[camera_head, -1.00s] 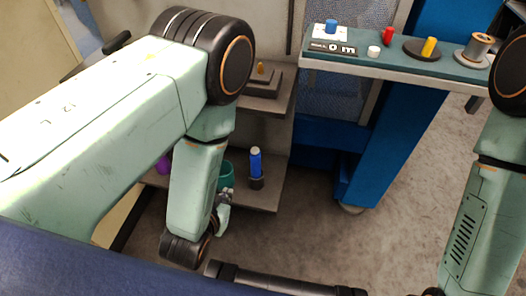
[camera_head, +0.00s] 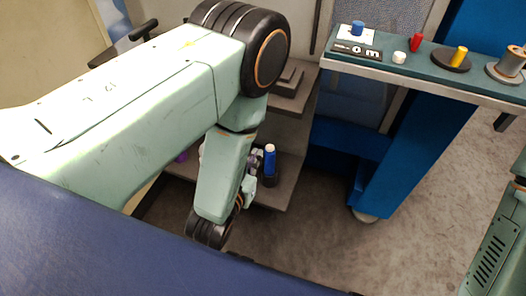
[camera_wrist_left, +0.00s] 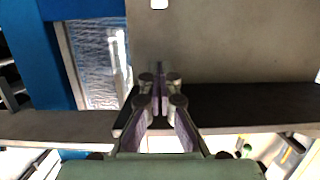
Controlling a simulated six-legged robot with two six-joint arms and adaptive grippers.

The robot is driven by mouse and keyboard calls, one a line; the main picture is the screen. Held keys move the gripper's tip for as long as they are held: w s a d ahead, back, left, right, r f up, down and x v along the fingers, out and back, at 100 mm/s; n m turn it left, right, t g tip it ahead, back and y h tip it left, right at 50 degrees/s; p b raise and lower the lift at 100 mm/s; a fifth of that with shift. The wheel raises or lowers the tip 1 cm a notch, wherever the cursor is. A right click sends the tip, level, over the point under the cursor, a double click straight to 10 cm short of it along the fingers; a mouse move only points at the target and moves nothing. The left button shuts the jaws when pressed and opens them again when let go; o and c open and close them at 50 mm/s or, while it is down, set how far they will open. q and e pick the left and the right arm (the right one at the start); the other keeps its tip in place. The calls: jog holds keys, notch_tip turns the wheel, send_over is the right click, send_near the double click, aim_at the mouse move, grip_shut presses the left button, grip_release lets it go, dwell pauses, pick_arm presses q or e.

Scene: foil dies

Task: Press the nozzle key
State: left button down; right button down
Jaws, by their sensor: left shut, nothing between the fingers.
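No part here can be named for sure as the nozzle key. A blue bottle with a pale top (camera_head: 269,161) stands upright in a dark holder on the lower shelf. My left gripper (camera_head: 253,172) is just left of the bottle in the head view, partly hidden behind my arm; whether it touches the bottle cannot be told. In the left wrist view my left gripper (camera_wrist_left: 160,80) is shut and empty. The bottle cannot be made out in that view. My right gripper is out of view; only part of that arm shows at the right edge.
A teal-topped bench (camera_head: 430,73) at upper right carries a blue knob (camera_head: 358,28), a red piece (camera_head: 416,42), a white piece (camera_head: 399,57), a yellow peg on a black disc (camera_head: 459,57) and a spool (camera_head: 510,63). The grey lower shelf (camera_head: 285,190) ends over open carpet (camera_head: 310,240).

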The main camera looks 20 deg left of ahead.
pick_arm(q)
jog(key=b, duration=0.3)
send_over(270, 148)
jog(key=s, duration=0.2)
notch_tip(270, 148, down, 2)
jog(key=f, duration=0.1)
notch_tip(270, 148, down, 3)
jog(key=shift+a+f+b, duration=0.15)
jog(key=shift+f+b, duration=0.05)
jog(key=shift+b, duration=0.75)
